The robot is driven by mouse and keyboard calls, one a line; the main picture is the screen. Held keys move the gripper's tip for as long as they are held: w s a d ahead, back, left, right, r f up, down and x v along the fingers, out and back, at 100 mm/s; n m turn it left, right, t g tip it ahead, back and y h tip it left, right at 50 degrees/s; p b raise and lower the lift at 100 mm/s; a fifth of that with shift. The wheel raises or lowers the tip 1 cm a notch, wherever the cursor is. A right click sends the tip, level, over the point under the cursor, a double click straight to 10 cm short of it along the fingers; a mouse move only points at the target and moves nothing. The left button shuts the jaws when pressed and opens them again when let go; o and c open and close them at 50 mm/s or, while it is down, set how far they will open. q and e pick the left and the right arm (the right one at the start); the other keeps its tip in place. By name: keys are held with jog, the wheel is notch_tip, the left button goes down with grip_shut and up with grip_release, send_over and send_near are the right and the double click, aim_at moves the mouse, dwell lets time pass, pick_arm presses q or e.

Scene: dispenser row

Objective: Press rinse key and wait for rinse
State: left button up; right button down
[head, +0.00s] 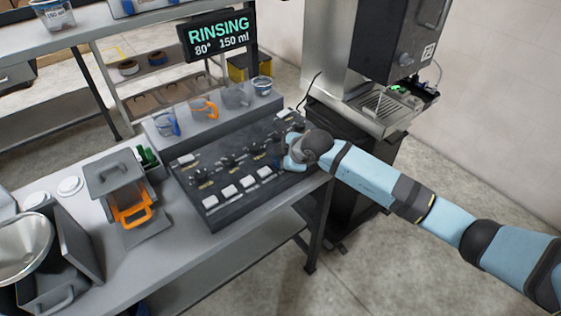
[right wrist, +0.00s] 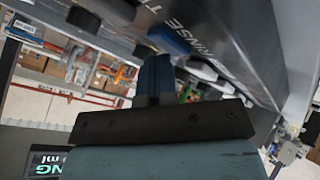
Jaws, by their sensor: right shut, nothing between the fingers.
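The display (head: 218,36) above the table reads "RINSING 80° 150 ml" in green and white. The dark key panel (head: 216,208) lies on the table with a row of white keys along its front. My right gripper (head: 286,163) is shut and empty at the right end of that row. In the right wrist view its blue fingers (right wrist: 155,78) point at the panel face, beside the lettering "RINSE" (right wrist: 185,22). A dark blue part (right wrist: 168,40) shows right at the fingertips; I cannot tell whether it is pressed in. My left gripper is out of view.
Cups, one with an orange handle (head: 204,108), stand on a ledge behind the panel. A box with an orange handle (head: 131,207) stands left of it. A tall dispenser machine (head: 392,50) stands at the back right. Floor is clear at the front right.

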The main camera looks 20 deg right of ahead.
jog(key=shift+r, duration=0.1)
jog(key=shift+r+p, duration=0.75)
jog(key=shift+r, duration=0.05)
notch_tip(320, 180, up, 5)
jog(key=p, duration=0.4)
dwell(0.4)
